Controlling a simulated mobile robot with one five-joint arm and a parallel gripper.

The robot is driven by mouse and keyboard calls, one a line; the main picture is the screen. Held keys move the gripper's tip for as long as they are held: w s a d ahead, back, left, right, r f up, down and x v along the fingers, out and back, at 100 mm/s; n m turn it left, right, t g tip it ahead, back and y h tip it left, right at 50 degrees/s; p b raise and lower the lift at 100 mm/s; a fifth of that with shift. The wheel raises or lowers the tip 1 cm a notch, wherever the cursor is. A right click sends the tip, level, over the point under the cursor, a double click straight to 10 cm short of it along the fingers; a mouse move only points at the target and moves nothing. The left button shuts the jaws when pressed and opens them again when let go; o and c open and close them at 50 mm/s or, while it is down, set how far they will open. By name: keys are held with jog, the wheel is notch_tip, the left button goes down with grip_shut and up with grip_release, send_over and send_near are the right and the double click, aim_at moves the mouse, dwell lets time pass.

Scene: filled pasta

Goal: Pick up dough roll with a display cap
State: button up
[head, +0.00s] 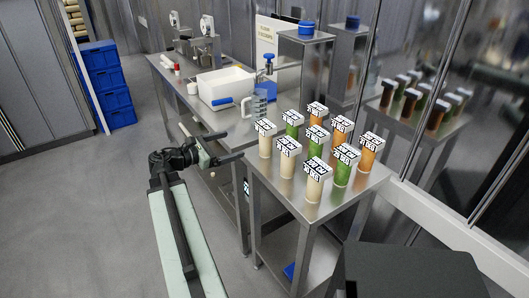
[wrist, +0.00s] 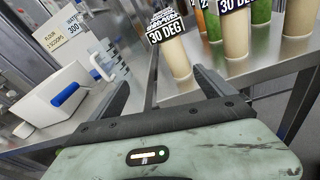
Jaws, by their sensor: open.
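Several upright dough rolls with white display caps in dark print stand in rows on a steel table in the head view: cream (head: 265,145), green (head: 343,175) and orange (head: 368,157). My gripper (head: 235,146) is open and empty, left of the nearest-left cream roll and apart from it. In the wrist view, my gripper (wrist: 160,84) has its fingers spread, and a cream roll (wrist: 176,60) stands ahead, just beyond the fingertips. Its cap (wrist: 166,27) reads "30 DEG". Another cream roll (wrist: 237,38) stands to its right. The tops of some rolls are cut off there.
A steel counter (head: 228,117) with a white bin (head: 226,84) and a clear jug (head: 259,102) lies behind the gripper. Blue crates (head: 105,80) stand at the far left. A glass wall borders the roll table (head: 275,187). The floor at left is free.

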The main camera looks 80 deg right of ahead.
jog(key=s+d+r+n+g, duration=0.1)
jog(key=s+d+r+g, duration=0.1)
jog(key=s+d, duration=0.6)
jog(key=shift+s+r, duration=0.65)
jog(key=shift+s, duration=1.4)
grip_shut()
